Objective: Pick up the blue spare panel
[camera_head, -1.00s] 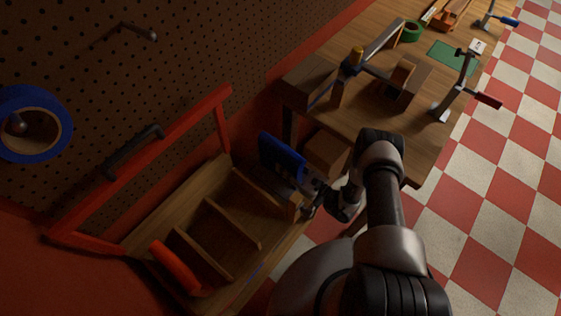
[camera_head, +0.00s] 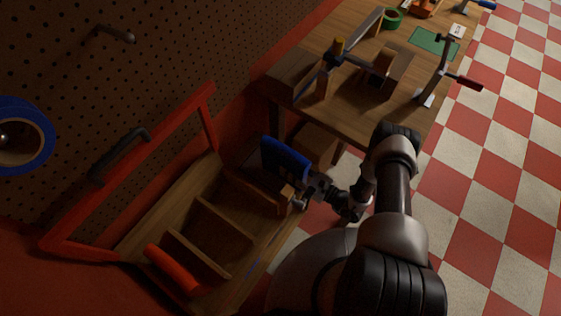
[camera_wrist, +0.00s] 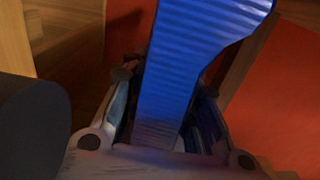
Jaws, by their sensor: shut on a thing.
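The blue spare panel (camera_head: 287,160) stands on edge, tilted, at the far right end of the wooden rack (camera_head: 222,238) in the head view. My gripper (camera_head: 310,184) is shut on its lower right end. In the wrist view the ridged blue panel (camera_wrist: 190,65) rises from between the fingers of my gripper (camera_wrist: 165,112), with one finger on each side. The panel's lower end is hidden down in the jaws. I cannot tell whether the panel still touches the rack.
A red rail (camera_head: 130,170) runs along the rack's wall side, and a red roll (camera_head: 172,270) lies at its near end. The workbench (camera_head: 375,118) stands beyond, with a rotor (camera_head: 337,60) and a clamp (camera_head: 440,75) on it. The checkered floor (camera_head: 490,180) at right is clear.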

